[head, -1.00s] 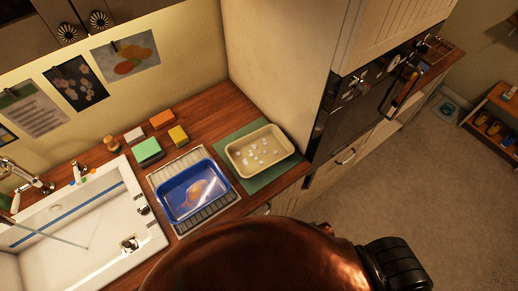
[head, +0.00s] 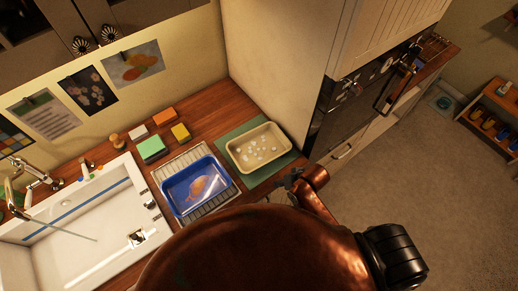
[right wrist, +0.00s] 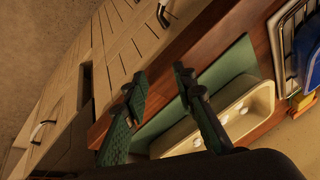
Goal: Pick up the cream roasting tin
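The cream roasting tin (head: 236,153) sits on a green mat (head: 245,184) at the right end of the wooden counter, with several small white pieces inside. My right gripper (head: 291,180) shows in the head view just off the tin's near right corner, partly hidden by my body. In the right wrist view its two dark fingers (right wrist: 167,112) are spread apart with nothing between them. There the cream tin (right wrist: 243,112) lies beyond the right finger, which overlaps part of it. My left gripper is not in view.
A blue tin (head: 168,200) with an orange-brown item stands on a wire rack (head: 224,201) left of the cream tin. Several sponges (head: 151,148) lie behind it. A white sink (head: 90,229) is at left. A tall cabinet wall (head: 275,65) rises behind the mat.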

